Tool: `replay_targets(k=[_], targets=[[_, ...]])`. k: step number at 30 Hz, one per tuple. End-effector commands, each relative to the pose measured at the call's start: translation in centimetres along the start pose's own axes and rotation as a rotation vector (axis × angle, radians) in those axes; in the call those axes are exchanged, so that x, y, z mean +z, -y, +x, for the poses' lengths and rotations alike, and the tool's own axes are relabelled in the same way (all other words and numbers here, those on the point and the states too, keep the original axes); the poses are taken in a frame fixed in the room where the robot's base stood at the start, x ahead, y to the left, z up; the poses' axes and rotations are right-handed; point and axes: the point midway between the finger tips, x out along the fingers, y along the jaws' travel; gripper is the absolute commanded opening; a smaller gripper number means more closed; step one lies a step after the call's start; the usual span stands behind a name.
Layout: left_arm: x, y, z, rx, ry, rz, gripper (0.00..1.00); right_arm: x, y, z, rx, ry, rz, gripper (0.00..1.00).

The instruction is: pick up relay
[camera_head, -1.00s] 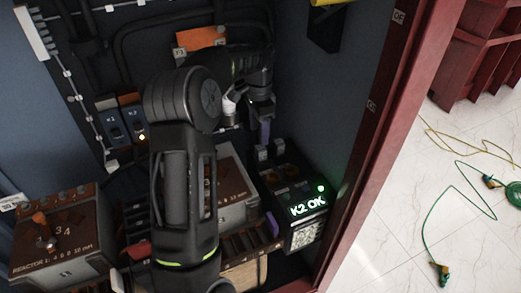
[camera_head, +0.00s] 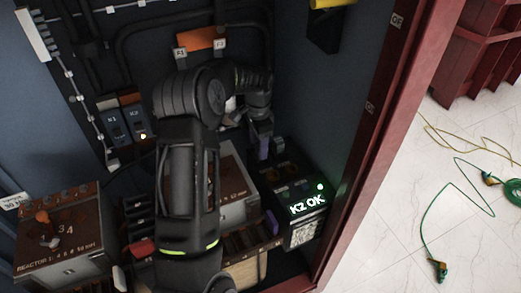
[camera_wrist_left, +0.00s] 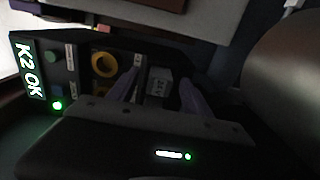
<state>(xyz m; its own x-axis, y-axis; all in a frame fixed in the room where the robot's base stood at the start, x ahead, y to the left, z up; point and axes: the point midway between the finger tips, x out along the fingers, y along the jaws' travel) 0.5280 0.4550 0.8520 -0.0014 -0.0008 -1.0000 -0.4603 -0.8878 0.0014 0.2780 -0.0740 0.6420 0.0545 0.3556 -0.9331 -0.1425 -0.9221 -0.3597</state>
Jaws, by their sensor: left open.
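My left gripper (camera_head: 270,147) is just above the back part of the black box lit "K2 OK" (camera_head: 307,204). In the left wrist view its two purple fingers (camera_wrist_left: 158,92) are apart. A small grey block marked "24V" (camera_wrist_left: 160,86), which looks like a relay, sits between them; contact cannot be told. The lit box (camera_wrist_left: 30,72) also shows there, with a yellow ring (camera_wrist_left: 103,65). In the head view the block cannot be made out. Two modules marked K1 (camera_head: 112,122) and K2 (camera_head: 134,116) are on the cabinet's back wall. My right gripper is not in view.
A brown-topped reactor box (camera_head: 62,235) stands at the lower left. An orange part (camera_head: 203,38) is on the back wall. The red cabinet frame (camera_head: 365,150) bounds the right side. Green cable (camera_head: 455,205) lies on the floor outside.

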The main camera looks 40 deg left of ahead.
Motion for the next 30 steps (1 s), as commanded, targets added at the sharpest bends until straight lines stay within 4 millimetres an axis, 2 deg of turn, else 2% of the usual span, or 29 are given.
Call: replay_targets(k=[5,21,30], targets=[[0.04,0.05,1.28,-0.001,0.000,-0.001,0.58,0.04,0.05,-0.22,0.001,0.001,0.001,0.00],[0.01,0.06,1.25,-0.002,-0.001,0.000,0.58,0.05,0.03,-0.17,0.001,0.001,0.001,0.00],[0.00,0.05,1.25,-0.001,-0.001,0.000,0.35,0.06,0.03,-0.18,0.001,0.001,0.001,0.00]])
